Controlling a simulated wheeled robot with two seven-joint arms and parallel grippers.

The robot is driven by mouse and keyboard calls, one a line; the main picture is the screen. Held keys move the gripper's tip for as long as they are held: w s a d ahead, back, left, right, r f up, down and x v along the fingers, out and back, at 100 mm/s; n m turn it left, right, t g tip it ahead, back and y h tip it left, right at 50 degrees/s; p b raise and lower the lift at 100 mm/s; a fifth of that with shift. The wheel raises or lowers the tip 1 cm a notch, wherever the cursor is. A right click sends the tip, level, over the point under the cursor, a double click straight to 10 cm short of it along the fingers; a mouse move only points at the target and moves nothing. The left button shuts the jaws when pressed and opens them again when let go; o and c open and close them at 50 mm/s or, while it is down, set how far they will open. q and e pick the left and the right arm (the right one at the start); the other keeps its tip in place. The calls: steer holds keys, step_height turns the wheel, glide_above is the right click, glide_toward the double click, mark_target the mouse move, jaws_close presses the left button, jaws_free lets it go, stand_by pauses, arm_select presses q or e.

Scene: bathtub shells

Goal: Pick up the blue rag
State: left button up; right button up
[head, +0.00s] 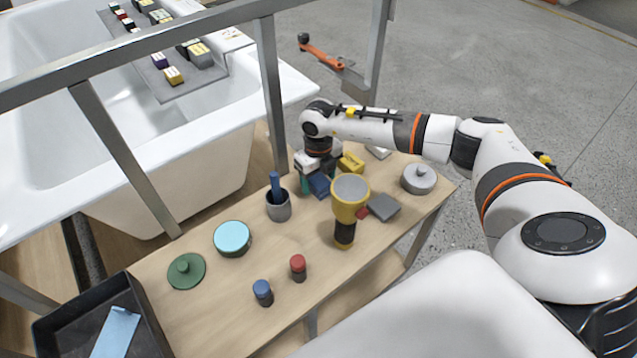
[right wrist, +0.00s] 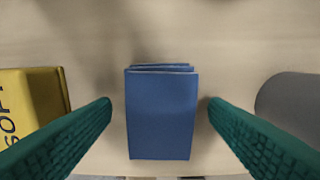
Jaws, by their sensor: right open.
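The blue rag (right wrist: 162,112) is a folded block in the middle of the right wrist view, resting on the wooden table. In the head view the rag (head: 319,184) shows partly below my right gripper. My right gripper (head: 312,186) is open over it. In the right wrist view its green fingers (right wrist: 160,112) stand one on each side of the rag, with a gap on both sides. My left gripper is not in view.
A yellow box (head: 351,163) and a grey cup (head: 278,206) stand close to the rag. A metal frame post (head: 270,90) rises behind the table (head: 210,315).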

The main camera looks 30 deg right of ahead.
mark_target(318, 180)
steer(key=shift+f, duration=0.55)
steer(key=c, duration=1.1)
steer(key=shift+o, duration=0.2)
step_height(318, 180, up, 10)
steer(key=shift+r, duration=0.1)
steer(key=o, duration=0.4)
steer(key=c, duration=0.3)
